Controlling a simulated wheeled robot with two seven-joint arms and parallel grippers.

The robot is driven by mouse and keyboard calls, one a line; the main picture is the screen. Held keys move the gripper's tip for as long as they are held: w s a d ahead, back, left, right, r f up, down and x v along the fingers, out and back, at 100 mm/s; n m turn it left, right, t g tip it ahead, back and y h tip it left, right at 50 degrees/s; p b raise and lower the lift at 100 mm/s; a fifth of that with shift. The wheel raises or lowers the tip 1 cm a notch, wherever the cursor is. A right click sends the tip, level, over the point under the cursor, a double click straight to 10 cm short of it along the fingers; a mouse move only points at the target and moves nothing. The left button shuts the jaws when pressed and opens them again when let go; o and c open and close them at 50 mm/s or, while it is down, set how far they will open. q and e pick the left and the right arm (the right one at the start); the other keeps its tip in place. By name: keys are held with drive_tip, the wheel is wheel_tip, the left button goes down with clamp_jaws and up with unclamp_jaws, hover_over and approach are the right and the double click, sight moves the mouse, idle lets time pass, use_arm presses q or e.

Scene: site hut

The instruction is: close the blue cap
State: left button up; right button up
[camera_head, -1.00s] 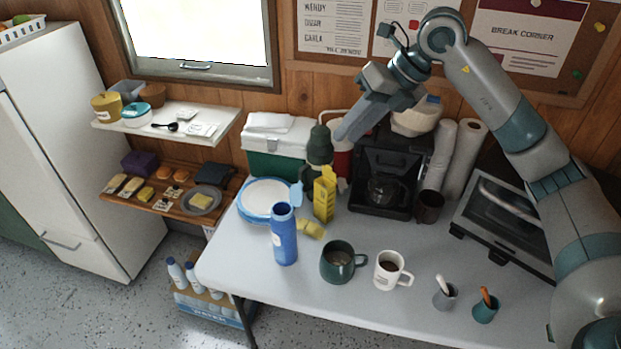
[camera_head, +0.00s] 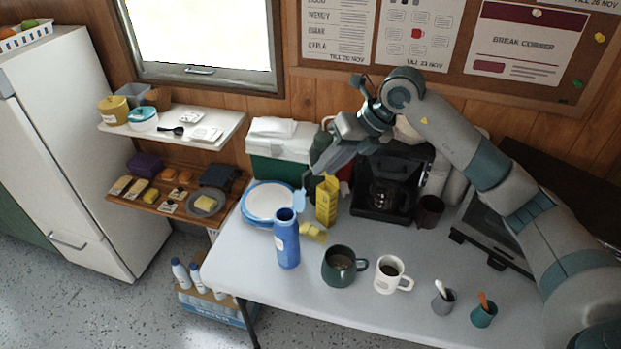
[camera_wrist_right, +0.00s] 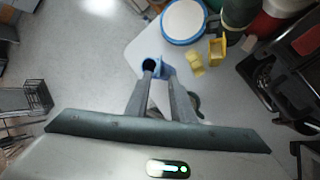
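The blue bottle (camera_head: 287,243) stands upright on the table with its dark mouth uncovered. Its light blue cap (camera_head: 300,199) is hinged open and sticks up on the right side of the rim. In the right wrist view the bottle's mouth (camera_wrist_right: 150,65) shows beyond the fingertips, with the cap (camera_wrist_right: 163,69) beside it. My right gripper (camera_head: 322,168) is above and a little to the right of the cap, pointing down to the left. Its fingers (camera_wrist_right: 159,77) are apart with nothing between them. My left gripper is not in view.
A yellow carton (camera_head: 327,203) and a small yellow item (camera_head: 313,232) stand close to the bottle's right. A blue-rimmed plate (camera_head: 262,208) is behind it. A green mug (camera_head: 341,266) and white mug (camera_head: 391,275) are to the right. The coffee maker (camera_head: 410,172) stands behind.

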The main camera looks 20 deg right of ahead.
drive_tip(key=p, duration=0.3)
hover_over(300, 200)
drive_tip(key=d, duration=0.3)
wheel_tip(300, 200, down, 7)
drive_tip(key=shift+s+a, duration=0.2)
drive_tip(key=shift+b, duration=0.3)
clamp_jaws()
